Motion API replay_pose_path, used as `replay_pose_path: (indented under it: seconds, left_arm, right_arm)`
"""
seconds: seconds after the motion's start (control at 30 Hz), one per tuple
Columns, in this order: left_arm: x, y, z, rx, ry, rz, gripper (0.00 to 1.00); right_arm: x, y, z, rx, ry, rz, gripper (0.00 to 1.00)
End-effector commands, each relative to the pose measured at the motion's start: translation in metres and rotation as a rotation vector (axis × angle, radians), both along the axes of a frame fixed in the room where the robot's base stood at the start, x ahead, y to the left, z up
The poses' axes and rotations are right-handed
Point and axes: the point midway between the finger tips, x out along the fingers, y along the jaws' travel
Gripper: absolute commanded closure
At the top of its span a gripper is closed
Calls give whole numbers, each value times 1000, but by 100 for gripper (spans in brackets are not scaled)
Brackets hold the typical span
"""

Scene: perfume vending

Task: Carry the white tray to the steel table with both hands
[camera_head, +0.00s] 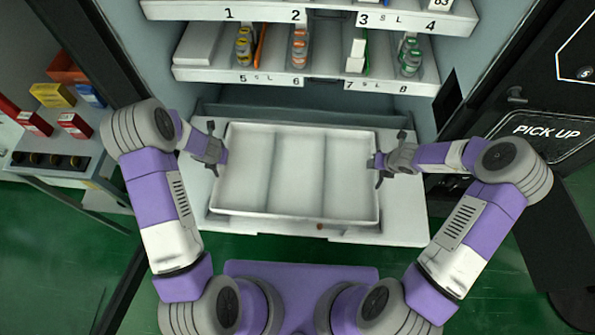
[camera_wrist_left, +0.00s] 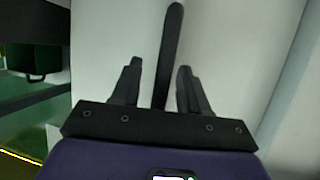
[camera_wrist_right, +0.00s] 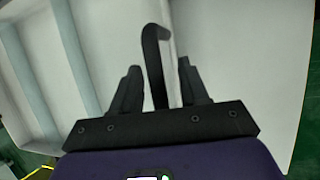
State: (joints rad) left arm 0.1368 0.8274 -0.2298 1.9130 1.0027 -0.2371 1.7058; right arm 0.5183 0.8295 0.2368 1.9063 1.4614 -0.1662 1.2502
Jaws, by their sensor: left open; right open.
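The white tray (camera_head: 298,213), empty and divided into three long compartments, lies level on a pale ledge (camera_head: 405,225) at the bottom of the vending cabinet. My left gripper (camera_head: 213,150) is at the tray's left side, open, its fingers either side of a dark bar (camera_wrist_left: 168,60) that looks like a handle. My right gripper (camera_head: 386,161) is at the right side, open, with a similar curved dark bar (camera_wrist_right: 154,65) between its fingers. Neither wrist view shows clearly whether the fingers touch the bars. I cannot pick out the steel table for certain.
Numbered shelves (camera_head: 310,81) with small bottles stand above and behind the tray. A counter (camera_head: 50,163) with coloured boxes is at the left. A black panel marked PICK UP (camera_head: 545,130) is at the right. Green floor (camera_head: 500,290) shows in front.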

Motion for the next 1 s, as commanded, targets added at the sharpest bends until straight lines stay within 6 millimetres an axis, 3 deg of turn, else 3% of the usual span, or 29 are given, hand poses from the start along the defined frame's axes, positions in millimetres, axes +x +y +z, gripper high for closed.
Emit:
replay_pose_path:
  seconds: [0.17,0.43,1.0]
  left_arm:
    - [0,0,0,0,0,0,59]
    - [0,0,0,0,0,-1,100]
    - [0,0,0,0,0,-1,100]
  right_arm:
    - [0,0,0,0,0,0,59]
    - [0,0,0,0,0,0,100]
    - [0,0,0,0,0,0,100]
